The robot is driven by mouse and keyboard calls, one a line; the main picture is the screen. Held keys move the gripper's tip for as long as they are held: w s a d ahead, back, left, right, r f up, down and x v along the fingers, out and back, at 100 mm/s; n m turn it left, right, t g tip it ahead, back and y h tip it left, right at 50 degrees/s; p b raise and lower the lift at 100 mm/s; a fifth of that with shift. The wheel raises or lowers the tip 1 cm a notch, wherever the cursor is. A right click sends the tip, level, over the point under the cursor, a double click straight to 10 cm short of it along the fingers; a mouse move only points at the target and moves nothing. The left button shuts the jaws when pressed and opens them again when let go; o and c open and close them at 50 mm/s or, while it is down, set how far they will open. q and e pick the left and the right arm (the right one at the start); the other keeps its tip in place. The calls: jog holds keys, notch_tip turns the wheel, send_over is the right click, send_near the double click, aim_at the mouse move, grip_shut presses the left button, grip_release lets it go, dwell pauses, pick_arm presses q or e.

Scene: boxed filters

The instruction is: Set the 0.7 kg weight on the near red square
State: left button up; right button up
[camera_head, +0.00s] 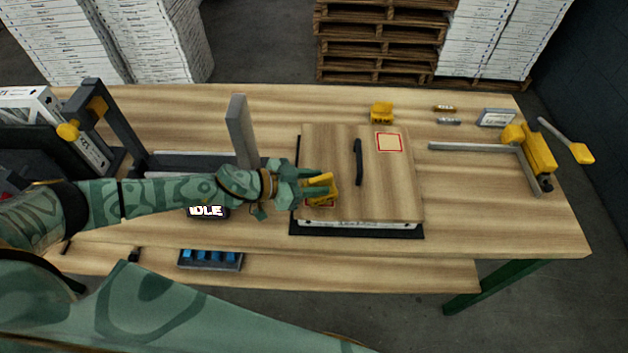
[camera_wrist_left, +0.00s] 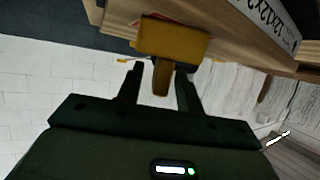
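A yellow weight (camera_head: 321,188) with an upright handle stands at the near left corner of the wooden board, over the near red square (camera_head: 318,204), of which only a little red edge shows. The weight also shows in the wrist view (camera_wrist_left: 172,40). My left gripper (camera_head: 312,187) is at the weight, its fingers (camera_wrist_left: 158,84) on either side of the handle. Gaps show between handle and fingers, so it looks open around the handle. The far red square (camera_head: 389,142) is bare. My right gripper is not in view. I cannot read the weight's mass.
The board (camera_head: 335,145) lies on a box over a black base, with a dark handle (camera_head: 358,162) in its middle. Another yellow weight (camera_head: 381,112) stands behind it. A grey upright plate (camera_head: 241,132) stands left, a yellow-handled clamp (camera_head: 538,150) right.

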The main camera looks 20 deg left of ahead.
pick_arm(q)
jog(key=v, duration=1.2)
